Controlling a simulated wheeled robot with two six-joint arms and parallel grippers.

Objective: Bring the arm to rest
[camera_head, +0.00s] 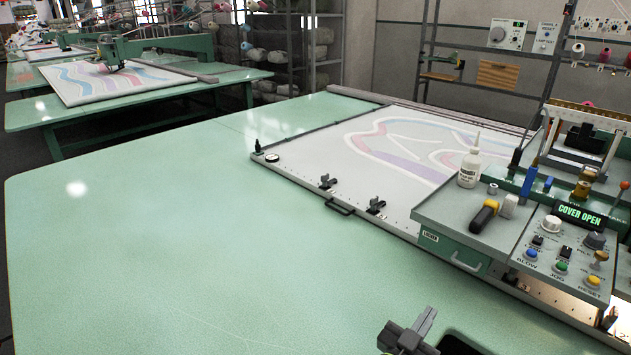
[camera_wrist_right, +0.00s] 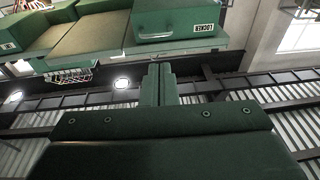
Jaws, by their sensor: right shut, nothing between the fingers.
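My right gripper (camera_head: 410,334) is at the bottom edge of the head view, over the front of the green table and left of the control panel. In the right wrist view its two fingers (camera_wrist_right: 158,84) stand together, shut, with nothing between them. It touches no object that I can see. Most of the right arm is out of the frame. My left gripper is in neither view.
The green table (camera_head: 180,230) is bare on the left and middle. At right stand a tufting frame (camera_head: 330,177), a drawer marked LOCKER (camera_head: 450,250), also in the wrist view (camera_wrist_right: 175,22), a white bottle (camera_head: 469,168) and a panel reading COVER OPEN (camera_head: 580,216).

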